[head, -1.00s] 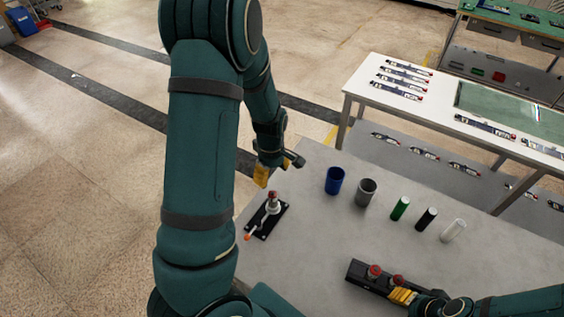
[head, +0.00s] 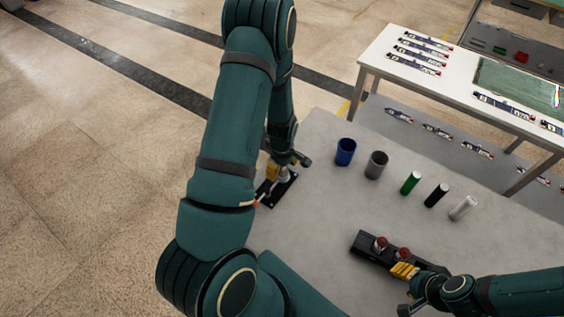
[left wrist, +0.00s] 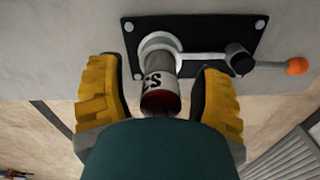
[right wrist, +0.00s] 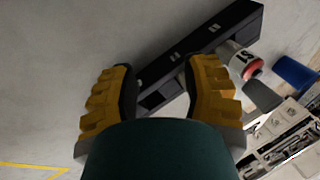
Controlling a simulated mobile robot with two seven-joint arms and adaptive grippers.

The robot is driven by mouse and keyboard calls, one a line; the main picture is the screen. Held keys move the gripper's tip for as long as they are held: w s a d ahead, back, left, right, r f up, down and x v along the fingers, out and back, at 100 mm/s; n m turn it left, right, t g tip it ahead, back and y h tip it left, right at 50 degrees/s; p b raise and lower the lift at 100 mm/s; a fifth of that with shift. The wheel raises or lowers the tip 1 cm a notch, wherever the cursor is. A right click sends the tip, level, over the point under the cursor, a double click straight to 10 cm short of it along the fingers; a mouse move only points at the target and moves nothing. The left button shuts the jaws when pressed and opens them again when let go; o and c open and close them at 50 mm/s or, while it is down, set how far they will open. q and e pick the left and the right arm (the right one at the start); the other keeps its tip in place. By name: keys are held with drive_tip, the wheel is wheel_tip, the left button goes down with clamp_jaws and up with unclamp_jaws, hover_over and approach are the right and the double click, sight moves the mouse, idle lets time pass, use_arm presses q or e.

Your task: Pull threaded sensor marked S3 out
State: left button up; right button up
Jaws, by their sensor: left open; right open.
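The sensor marked S3 (left wrist: 160,90), a pale cylinder with a dark red end, stands in the round collar of a black mounting plate (left wrist: 200,32). A lever with an orange knob (left wrist: 297,66) reaches out from the plate's collar. In the head view the plate (head: 284,191) is partly hidden by my left arm. My left gripper (head: 273,172) is open, its yellow fingers on either side of the sensor, with gaps visible in the left wrist view. My right gripper (head: 404,271) is open beside a black rack (head: 368,257), which also shows in the right wrist view (right wrist: 225,30).
The rack holds two red-ended sensors (head: 381,243) (head: 403,254); one is marked S1 (right wrist: 242,62). A blue cup (head: 345,152), a grey cup (head: 376,165) and green, black and white cylinders (head: 411,183) (head: 436,195) (head: 463,208) stand on the grey table. Its middle is clear.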

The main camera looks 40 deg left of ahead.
use_arm(q)
drive_tip(key=shift+f, duration=0.15)
clamp_jaws()
idle(0.4)
